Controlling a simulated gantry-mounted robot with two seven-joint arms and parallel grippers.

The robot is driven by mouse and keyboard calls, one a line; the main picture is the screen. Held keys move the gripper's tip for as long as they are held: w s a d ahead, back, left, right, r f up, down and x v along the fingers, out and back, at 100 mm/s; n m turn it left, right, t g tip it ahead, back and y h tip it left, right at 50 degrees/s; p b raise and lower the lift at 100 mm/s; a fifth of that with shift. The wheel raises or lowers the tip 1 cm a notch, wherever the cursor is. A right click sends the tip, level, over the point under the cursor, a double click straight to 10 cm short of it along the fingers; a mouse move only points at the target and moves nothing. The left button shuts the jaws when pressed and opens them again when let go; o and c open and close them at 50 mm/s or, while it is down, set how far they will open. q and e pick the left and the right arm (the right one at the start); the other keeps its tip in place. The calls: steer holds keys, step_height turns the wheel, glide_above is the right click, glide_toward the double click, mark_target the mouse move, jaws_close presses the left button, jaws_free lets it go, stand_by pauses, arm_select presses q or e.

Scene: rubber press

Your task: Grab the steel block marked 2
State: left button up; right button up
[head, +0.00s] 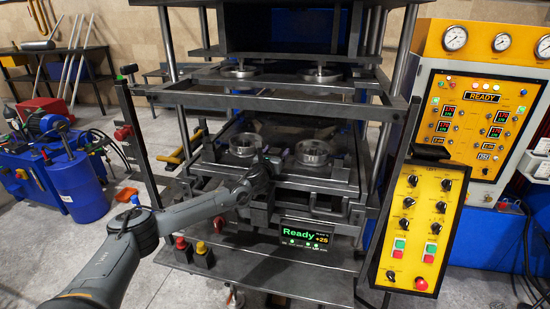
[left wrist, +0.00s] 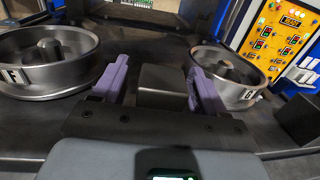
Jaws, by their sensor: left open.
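A plain grey steel block (left wrist: 163,88) lies between the two purple fingers of my left gripper (left wrist: 160,84) in the left wrist view. I can see no number on its visible faces. The fingers are open, one on each side of the block, with a gap at the left; I cannot tell whether the right finger touches it. In the head view my left gripper (head: 266,160) is low over the press's lower plate, between two round moulds, and the block cannot be made out there. My right gripper is not in view.
Round steel moulds stand on both sides, the left marked F (left wrist: 48,62) and the right (left wrist: 228,78) with a label hard to read. The press frame (head: 270,107) crosses above. A screen (head: 306,233) reads Ready. A yellow control panel (head: 421,225) stands right.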

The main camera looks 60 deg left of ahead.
arm_select(q)
steer(key=shift+w+a, duration=0.15)
steer(key=shift+w, duration=0.05)
jaws_close()
steer(key=shift+r, duration=0.15)
stand_by(0.5)
